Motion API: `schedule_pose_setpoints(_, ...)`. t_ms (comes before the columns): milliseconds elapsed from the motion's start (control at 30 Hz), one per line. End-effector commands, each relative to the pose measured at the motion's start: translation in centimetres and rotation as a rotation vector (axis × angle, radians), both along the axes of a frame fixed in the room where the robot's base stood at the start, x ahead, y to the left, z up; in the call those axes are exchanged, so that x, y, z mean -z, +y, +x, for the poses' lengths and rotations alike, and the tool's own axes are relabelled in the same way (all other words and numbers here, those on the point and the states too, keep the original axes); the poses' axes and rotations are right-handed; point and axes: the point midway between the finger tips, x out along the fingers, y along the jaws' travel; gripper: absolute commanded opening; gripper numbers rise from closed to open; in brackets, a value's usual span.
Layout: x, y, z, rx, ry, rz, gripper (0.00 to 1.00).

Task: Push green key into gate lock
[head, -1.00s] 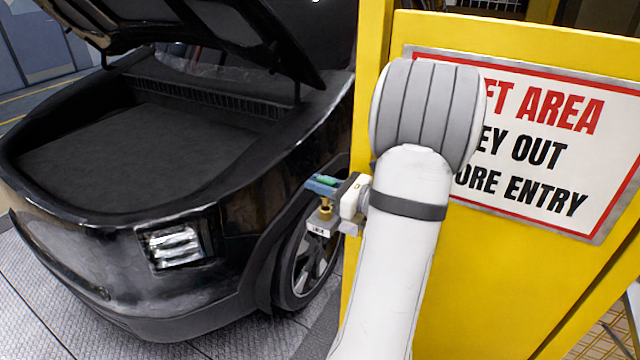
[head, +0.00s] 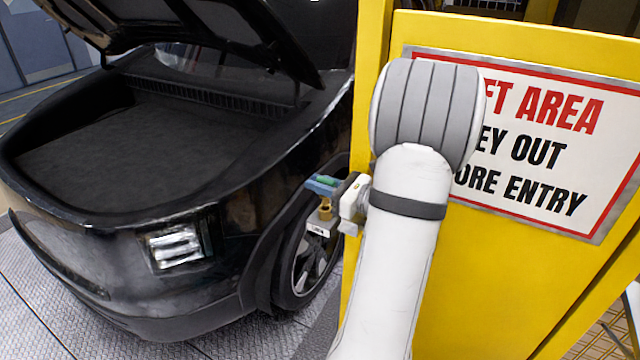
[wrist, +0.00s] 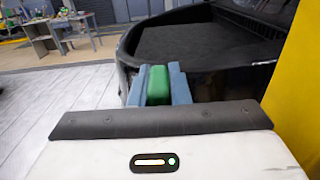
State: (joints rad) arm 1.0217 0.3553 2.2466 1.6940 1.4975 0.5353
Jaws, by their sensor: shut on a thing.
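My gripper (head: 322,185) is shut on the green key (head: 327,181), beside the left edge of the yellow gate post. The key's green head (wrist: 158,85) shows between the two blue fingers in the wrist view. In the head view a brass part (head: 325,212) shows just below the fingers, above a small grey lock box (head: 322,226) with a white label. I cannot tell whether the brass belongs to the key or the lock, or whether the key touches the lock. The key's lower end is not clearly visible.
The yellow gate panel (head: 480,285) with a warning sign (head: 545,150) stands right behind my arm. A black car (head: 225,235) with its hood up is at the left, its wheel (head: 308,262) behind the lock. A workbench (wrist: 65,28) stands far back.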

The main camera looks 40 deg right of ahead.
Motion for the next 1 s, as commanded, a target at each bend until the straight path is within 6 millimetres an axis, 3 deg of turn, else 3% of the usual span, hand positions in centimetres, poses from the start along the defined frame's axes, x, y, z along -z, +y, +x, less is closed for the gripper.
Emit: schedule_pose_setpoints(1000, 1.7, 0.0, 0.0, -0.001, 0.000, 0.000, 0.00)
